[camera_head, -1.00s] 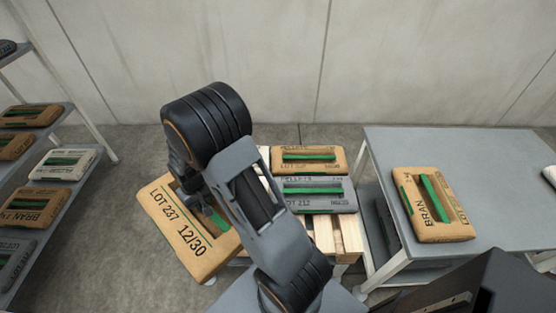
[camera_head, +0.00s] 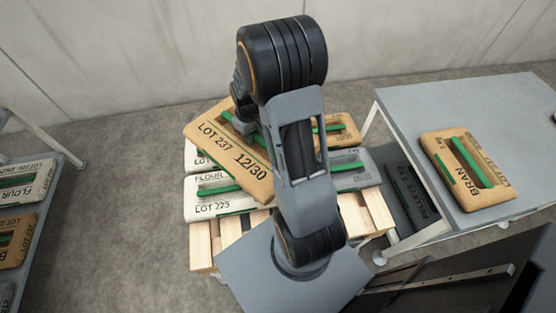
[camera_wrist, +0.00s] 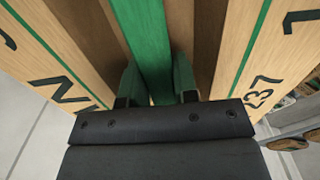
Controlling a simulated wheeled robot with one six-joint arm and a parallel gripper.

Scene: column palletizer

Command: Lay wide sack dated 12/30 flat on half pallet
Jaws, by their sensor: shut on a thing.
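The wide brown sack marked LOT 237 12/30 (camera_head: 232,152) hangs from my gripper (camera_head: 243,122) in the head view, tilted, over the left part of the half pallet (camera_head: 232,229). In the wrist view my gripper (camera_wrist: 158,88) is shut on the sack's green strap (camera_wrist: 148,40), with the brown sack (camera_wrist: 282,50) to both sides. The half pallet bears white flour sacks (camera_head: 212,208) at the left, a grey sack (camera_head: 350,170) and a brown sack (camera_head: 342,130) at the right. Whether the held sack touches those under it cannot be told.
A grey table (camera_head: 440,105) at the right bears a brown BRAN sack (camera_head: 468,168). A dark sack (camera_head: 412,190) lies on its lower shelf. A rack (camera_head: 45,140) with sacks stands at the left. Bare floor (camera_head: 115,190) lies between rack and pallet.

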